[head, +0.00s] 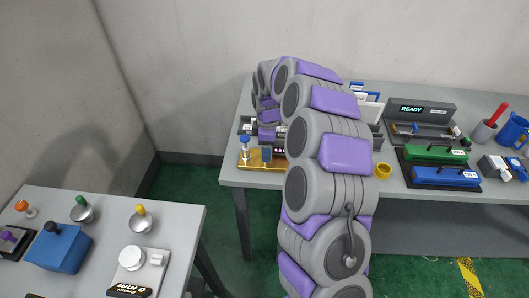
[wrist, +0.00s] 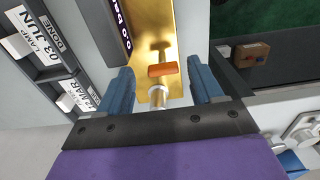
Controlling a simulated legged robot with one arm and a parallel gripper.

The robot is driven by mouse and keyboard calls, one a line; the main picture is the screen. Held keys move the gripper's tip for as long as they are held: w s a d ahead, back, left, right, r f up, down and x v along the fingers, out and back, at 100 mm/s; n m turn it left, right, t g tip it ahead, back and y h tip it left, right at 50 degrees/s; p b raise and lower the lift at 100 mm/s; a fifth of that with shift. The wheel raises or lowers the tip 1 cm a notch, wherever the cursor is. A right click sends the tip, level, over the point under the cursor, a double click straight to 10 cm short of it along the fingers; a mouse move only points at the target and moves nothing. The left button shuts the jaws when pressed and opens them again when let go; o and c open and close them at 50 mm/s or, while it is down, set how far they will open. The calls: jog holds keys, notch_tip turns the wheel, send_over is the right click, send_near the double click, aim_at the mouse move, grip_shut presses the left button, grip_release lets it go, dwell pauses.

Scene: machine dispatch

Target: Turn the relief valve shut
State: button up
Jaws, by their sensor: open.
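In the wrist view, a small orange handle (wrist: 163,70) on a metal stem stands over a brass plate (wrist: 183,22); it looks like the relief valve, though no label shows. A pale metal cylinder (wrist: 157,97) is just below it in the picture. My gripper (wrist: 162,78) is open, with one blue finger on each side of the orange handle and visible gaps between. I cannot tell how far the fingers reach along it.
A panel with date tags (wrist: 20,45) is close on the left in the wrist view. A brown block (wrist: 252,55) is at the right. The table (head: 400,190) also holds a READY console (head: 420,108) and green and blue blocks.

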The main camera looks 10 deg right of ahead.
jog(key=shift+s+d+f, duration=0.15)
jog(key=shift+d+f, duration=0.1)
jog(key=shift+f, duration=0.2)
jog(key=shift+s+a+f, duration=0.1)
jog(key=shift+f, duration=0.1)
jog(key=shift+w+a+f, duration=0.3)
jog(key=shift+a, duration=0.2)
jog(key=shift+a+r, duration=0.1)
jog(key=shift+a, duration=0.1)
jog(key=shift+s+r, duration=0.1)
jog(key=shift+c, duration=0.3)
jog(key=shift+d, duration=0.45)
jog(key=c, duration=0.4)
jog(key=shift+a, duration=0.1)
jog(key=c, duration=0.6)
jog(key=shift+r, duration=0.1)
